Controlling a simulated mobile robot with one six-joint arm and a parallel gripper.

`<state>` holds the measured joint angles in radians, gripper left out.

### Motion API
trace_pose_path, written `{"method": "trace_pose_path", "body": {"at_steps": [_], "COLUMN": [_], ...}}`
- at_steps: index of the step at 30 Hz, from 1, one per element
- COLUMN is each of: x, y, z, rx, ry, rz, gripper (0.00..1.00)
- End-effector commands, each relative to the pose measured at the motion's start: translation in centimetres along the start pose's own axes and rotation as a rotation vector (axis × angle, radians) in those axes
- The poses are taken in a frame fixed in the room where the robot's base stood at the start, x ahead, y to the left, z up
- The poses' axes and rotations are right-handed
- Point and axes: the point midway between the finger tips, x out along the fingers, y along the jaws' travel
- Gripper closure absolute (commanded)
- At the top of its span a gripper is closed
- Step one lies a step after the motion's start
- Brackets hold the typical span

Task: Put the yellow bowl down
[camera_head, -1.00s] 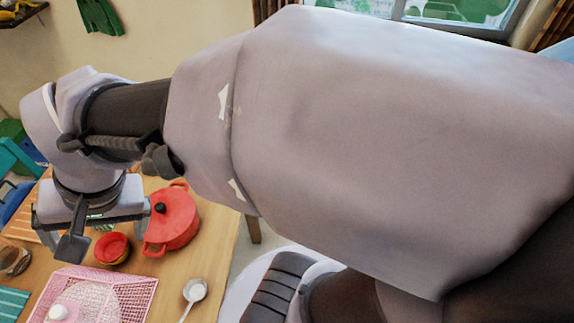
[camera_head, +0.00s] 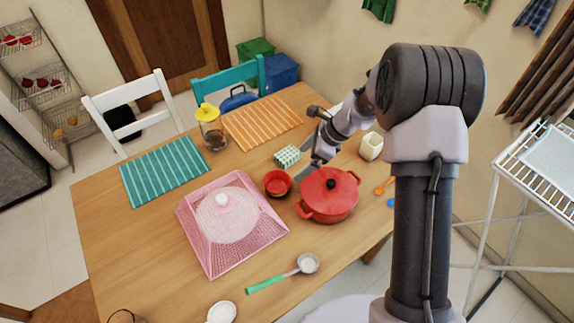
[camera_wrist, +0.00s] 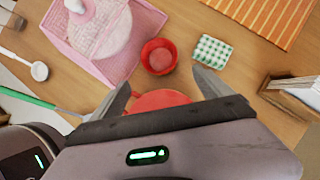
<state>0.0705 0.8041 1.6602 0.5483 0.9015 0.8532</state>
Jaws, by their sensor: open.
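A small red bowl (camera_head: 277,183) stands on the wooden table, left of the red pot. It also shows in the wrist view (camera_wrist: 158,52), beyond my fingertips. I cannot clearly make out a yellow bowl; one might be hidden beneath the red bowl. The only clearly yellow thing on the table is the top (camera_head: 207,112) of a glass jar. My gripper (camera_wrist: 163,92) is open, with nothing between its fingers. It is above the table near the red pot, apart from the red bowl.
The lidded red pot (camera_head: 330,194) is close to my gripper. A green-handled ladle (camera_head: 307,263) lies in front.

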Motion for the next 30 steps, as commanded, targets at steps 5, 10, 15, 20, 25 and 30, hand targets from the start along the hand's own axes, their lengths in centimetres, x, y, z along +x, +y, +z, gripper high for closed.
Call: {"method": "trace_pose_path", "body": {"at_steps": [5, 10, 15, 20, 25, 30], "x": [5.4, 10.1, 12.1, 14.2, 17.3, 17.2], "y": [0.1, 0.2, 0.1, 0.1, 0.1, 0.0], "z": [-0.4, -0.3, -0.2, -0.4, -0.4, -0.2], "rx": [0.003, 0.0, -0.001, 0.0, -0.001, 0.0], "ry": [0.0, 0.001, 0.001, 0.001, 0.001, 0.001], "rz": [0.006, 0.005, 0.004, 0.004, 0.004, 0.003], "gripper": [0.11, 0.11, 0.11, 0.11, 0.11, 0.11]}}
